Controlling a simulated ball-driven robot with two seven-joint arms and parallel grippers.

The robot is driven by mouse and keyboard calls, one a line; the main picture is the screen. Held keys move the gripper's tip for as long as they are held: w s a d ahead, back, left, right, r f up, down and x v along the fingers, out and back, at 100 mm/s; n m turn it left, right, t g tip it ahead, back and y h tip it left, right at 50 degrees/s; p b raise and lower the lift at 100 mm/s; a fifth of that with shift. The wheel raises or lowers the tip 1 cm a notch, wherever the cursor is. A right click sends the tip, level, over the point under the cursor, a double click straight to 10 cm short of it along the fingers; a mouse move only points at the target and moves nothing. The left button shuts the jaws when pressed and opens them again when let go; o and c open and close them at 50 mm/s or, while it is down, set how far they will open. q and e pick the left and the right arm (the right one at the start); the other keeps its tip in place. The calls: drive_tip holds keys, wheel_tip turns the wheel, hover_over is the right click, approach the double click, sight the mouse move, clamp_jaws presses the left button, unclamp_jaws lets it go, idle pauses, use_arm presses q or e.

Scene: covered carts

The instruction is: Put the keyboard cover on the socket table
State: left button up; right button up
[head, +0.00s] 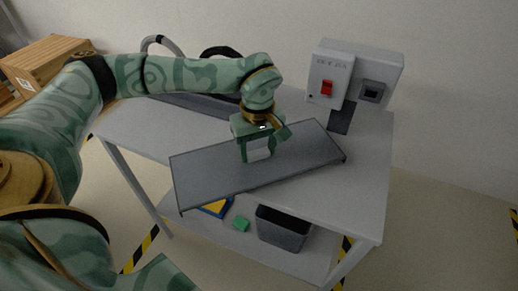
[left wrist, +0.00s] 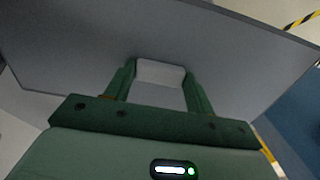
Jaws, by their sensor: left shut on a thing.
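The keyboard cover (head: 210,177) is a long flat grey panel in the head view, over the front of the socket table (head: 365,185). It sits slantwise, its left end low and past the table's front edge. My left gripper (head: 258,155) is shut on the pale handle in the middle of the cover's top. In the left wrist view the cover (left wrist: 230,45) fills most of the picture, with the handle (left wrist: 160,75) between the two green fingers (left wrist: 160,90). I cannot tell whether the cover touches the tabletop. My right gripper is not in view.
A grey box with a red switch (head: 327,88) and a socket stands at the table's back right. A dark case and cables (head: 220,52) lie at the back. A dark bin (head: 283,228) and a green block (head: 241,224) are on the lower shelf. A wooden crate (head: 45,62) stands far left.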

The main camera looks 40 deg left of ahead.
sight(257, 153)
use_arm(q)
drive_tip(key=shift+r, duration=0.1)
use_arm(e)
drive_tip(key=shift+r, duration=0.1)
use_arm(q)
drive_tip(key=o, duration=0.9)
wheel_tip(257, 153, up, 12)
drive_tip(key=p, duration=0.4)
drive_tip(key=shift+p, duration=0.4)
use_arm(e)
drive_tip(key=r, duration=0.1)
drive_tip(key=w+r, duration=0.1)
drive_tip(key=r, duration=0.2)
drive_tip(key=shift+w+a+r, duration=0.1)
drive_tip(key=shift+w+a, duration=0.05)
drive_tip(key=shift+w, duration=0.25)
use_arm(q)
drive_tip(key=shift+s, duration=0.1)
